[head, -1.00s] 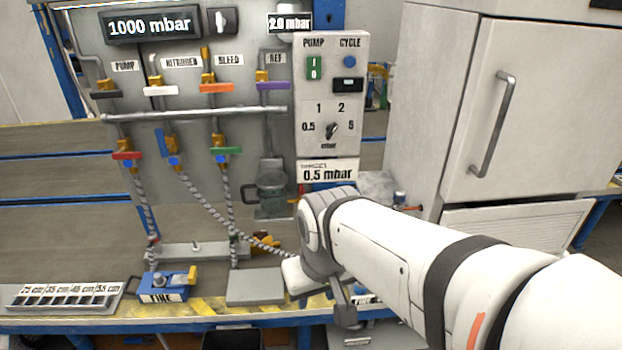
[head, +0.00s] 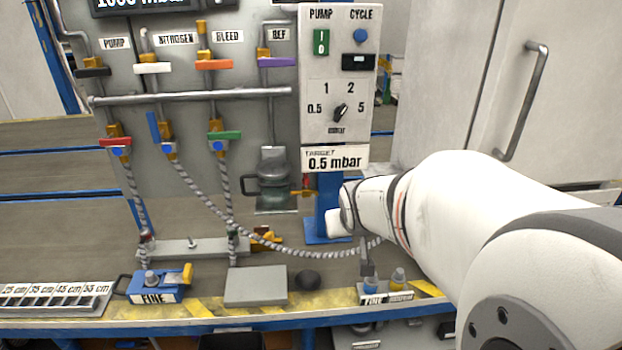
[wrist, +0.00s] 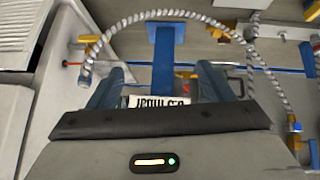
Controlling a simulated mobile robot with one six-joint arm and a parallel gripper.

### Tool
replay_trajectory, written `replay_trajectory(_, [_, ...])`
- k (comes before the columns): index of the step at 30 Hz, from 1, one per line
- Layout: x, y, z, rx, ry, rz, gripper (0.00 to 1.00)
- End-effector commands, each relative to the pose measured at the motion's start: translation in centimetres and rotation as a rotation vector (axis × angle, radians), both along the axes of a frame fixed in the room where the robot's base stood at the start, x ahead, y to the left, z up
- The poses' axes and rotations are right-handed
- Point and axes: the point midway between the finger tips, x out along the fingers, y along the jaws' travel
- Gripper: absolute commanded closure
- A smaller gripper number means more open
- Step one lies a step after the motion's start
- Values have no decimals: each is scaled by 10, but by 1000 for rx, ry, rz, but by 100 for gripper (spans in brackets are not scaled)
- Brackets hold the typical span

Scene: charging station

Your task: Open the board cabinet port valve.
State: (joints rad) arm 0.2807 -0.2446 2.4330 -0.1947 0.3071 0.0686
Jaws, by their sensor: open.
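On the grey board, a red-handled valve (head: 115,142), a blue-handled valve (head: 154,127) and a green-handled valve (head: 224,135) sit below the horizontal pipe. The red and green handles lie level; the blue one stands near upright. A braided hose (head: 205,204) runs from the blue-handled valve to the right, behind my arm. No label tells which is the cabinet port valve. My gripper (wrist: 160,78) is open, right of and below these valves, touching none. In the wrist view, a white label shows between its fingers and the hose (wrist: 140,15) arcs beyond them to a yellow fitting (wrist: 88,48).
A control box (head: 338,75) reads target 0.5 mbar. A blue post (head: 328,205) stands below it. The white cabinet (head: 440,75) is at right. A blue block marked FINE (head: 155,289) and a grey plate (head: 256,286) lie on the bench. Space before the board's left side is clear.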

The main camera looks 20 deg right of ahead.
Motion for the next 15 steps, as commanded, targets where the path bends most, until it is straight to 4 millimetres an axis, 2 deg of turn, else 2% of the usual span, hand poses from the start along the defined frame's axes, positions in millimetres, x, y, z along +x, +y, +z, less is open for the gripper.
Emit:
replay_trajectory(1, [18,-28,-38,-25,-64,-30,22])
replay_trajectory(3, [41,-62,-59,-64,-172,-53,16])
replay_trajectory(7, [72,-119,-98,-107,-369,-59,6])
replay_trajectory(9, [82,-149,-119,-126,-473,-53,0])
replay_trajectory(12, [87,-184,-146,-136,-613,-35,0])
replay_trajectory(15, [85,-210,-168,-132,-733,-11,0])
